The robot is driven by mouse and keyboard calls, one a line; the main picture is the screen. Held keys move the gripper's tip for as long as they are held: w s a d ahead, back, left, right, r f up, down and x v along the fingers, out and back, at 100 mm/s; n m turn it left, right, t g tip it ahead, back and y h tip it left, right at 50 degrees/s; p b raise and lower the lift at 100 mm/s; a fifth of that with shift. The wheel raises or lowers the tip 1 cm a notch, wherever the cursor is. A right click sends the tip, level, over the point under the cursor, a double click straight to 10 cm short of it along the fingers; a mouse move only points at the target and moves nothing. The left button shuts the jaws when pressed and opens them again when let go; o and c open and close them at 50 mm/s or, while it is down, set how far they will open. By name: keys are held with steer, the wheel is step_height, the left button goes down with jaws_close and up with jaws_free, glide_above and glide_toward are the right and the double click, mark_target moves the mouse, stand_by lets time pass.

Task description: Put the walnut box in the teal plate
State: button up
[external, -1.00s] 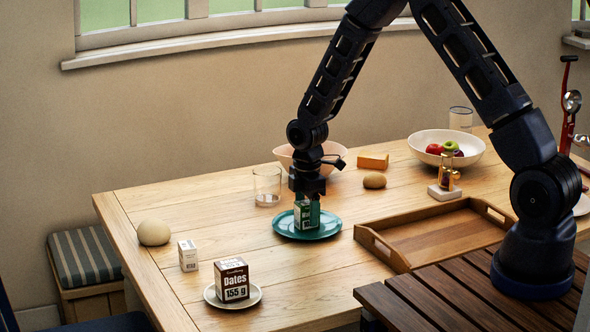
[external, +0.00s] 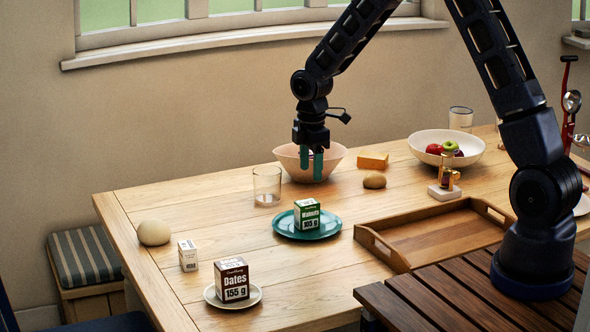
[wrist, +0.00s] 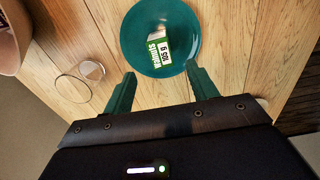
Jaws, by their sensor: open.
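The walnut box (external: 307,214) is a small green and white carton standing upright on the teal plate (external: 329,231). In the wrist view the walnut box (wrist: 158,47) lies within the rim of the teal plate (wrist: 186,22). My gripper (external: 311,166) is open and empty, above the plate and clear of the box. In the wrist view the two green fingertips of my gripper (wrist: 160,80) are spread apart, with nothing between them.
A dates box (external: 231,281) sits on a white saucer (external: 257,295) at the front left. A clear glass (external: 267,186) and a pink bowl (external: 326,164) stand behind the plate. A wooden tray (external: 440,238) is to its right.

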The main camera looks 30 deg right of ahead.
steer(key=s+d+r+m+t, duration=0.1)
steer(key=s+d+r+m, duration=0.3)
steer(key=r, duration=0.3)
steer(key=s+d+r+m, duration=0.2)
steer(key=s+d+r, duration=0.35)
steer(key=r, duration=0.25)
steer(key=s+d+r+m+t, duration=0.1)
steer(key=s+d+r+m, duration=0.1)
steer(key=s+d+r, duration=0.35)
steer(key=s+d+r+m, duration=0.2)
steer(key=s+d+m, duration=0.1)
steer(key=s, duration=0.3)
steer(key=s+d+r+m+t, duration=0.1)
steer(key=s+d+r+m, duration=0.2)
steer(key=s, duration=0.4)
steer(key=s+d+r+m+t, duration=0.1)
steer(key=s+d+r+m, duration=0.2)
steer(key=s, duration=0.3)
steer(key=shift+s+m, duration=0.3)
steer(key=shift+s, duration=0.1)
